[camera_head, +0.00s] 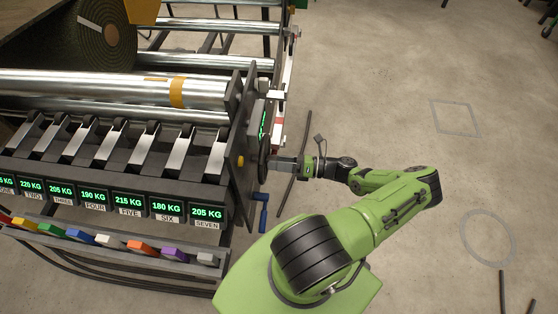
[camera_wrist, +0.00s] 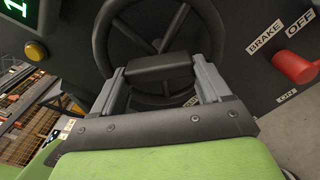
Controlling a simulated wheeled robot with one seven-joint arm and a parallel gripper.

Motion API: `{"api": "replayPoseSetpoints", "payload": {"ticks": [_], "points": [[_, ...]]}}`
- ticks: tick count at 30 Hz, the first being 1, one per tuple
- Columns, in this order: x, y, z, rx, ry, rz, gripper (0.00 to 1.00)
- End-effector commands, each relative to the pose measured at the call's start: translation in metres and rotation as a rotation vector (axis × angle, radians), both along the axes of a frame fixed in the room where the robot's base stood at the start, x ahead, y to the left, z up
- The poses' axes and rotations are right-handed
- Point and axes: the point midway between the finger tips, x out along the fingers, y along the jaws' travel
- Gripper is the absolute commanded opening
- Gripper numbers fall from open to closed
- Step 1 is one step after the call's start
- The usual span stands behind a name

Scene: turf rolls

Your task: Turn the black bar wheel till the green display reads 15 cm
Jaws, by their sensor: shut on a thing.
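The black bar wheel (camera_wrist: 101,38) fills the upper middle of the wrist view, with spokes and a thick rim. In the head view the wheel (camera_head: 263,160) shows edge-on at the machine's right end. My gripper (camera_wrist: 160,76) has its two grey fingers on either side of a black bar (camera_wrist: 160,66) across the wheel, shut on it. My gripper (camera_head: 284,163) also shows at the wheel in the head view. The green display (camera_wrist: 18,8) is cut off at the wrist view's top left; only part of a digit shows. In the head view it is edge-on and unreadable.
A red brake knob (camera_wrist: 294,67) and a yellow button (camera_wrist: 36,50) sit on the panel beside the wheel. Several weight displays line the machine's front. The floor to the right is mostly clear.

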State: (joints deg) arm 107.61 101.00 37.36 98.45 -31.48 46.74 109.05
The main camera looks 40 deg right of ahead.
Motion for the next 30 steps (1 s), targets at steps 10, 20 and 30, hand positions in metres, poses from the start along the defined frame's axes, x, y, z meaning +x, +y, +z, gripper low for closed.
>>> {"api": "replayPoseSetpoints", "payload": {"ticks": [10, 20, 30], "points": [[0.0005, 0.0005, 0.0008, 0.014, 0.008, 0.002, 0.22], [0.0004, 0.0004, 0.0006, 0.013, 0.008, 0.001, 1.0], [-0.002, -0.0019, 0.0001, 0.012, 0.008, -0.001, 1.0]]}}
